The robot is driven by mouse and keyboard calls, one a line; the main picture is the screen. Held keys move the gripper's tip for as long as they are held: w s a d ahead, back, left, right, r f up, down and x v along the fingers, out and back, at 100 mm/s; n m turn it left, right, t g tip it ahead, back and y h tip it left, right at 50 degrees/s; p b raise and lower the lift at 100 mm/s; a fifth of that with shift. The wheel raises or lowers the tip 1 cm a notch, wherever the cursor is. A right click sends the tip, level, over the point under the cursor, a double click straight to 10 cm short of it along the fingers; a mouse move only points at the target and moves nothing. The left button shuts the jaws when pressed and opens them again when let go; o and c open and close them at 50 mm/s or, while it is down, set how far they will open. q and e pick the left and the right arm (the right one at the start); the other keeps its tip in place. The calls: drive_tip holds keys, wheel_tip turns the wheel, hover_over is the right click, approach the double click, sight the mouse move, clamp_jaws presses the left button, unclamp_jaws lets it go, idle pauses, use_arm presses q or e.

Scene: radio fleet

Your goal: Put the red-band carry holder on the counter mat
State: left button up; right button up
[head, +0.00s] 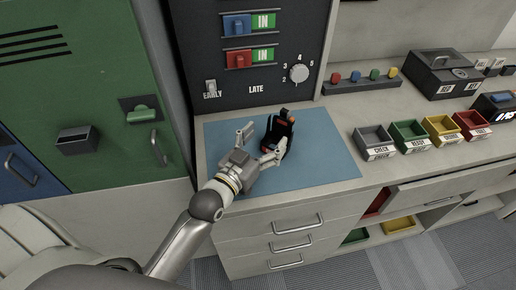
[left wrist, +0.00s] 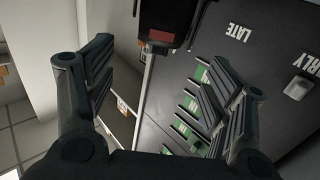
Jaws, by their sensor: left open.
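The carry holder (head: 280,132), black with orange-red parts, stands on the blue counter mat (head: 325,166) in the head view. Its lower part is partly hidden by a finger of my left gripper. In the left wrist view the dark holder (left wrist: 172,14) shows at the top, with a red band across its lower end. My left gripper (head: 266,139) is open over the mat. One finger is close beside the holder and the other is apart to its left; I cannot tell whether they touch it. My right gripper is not in view.
Behind the mat is a dark panel (head: 245,75) with a knob and switches. To the right stand small grey, green, yellow and red trays (head: 408,138), and a black box (head: 440,75). Green lockers (head: 85,100) are at left. The mat's right part is clear.

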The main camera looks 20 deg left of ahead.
use_arm(q)
drive_tip(key=s, duration=0.3)
drive_tip(key=shift+a, duration=0.3)
idle(0.4)
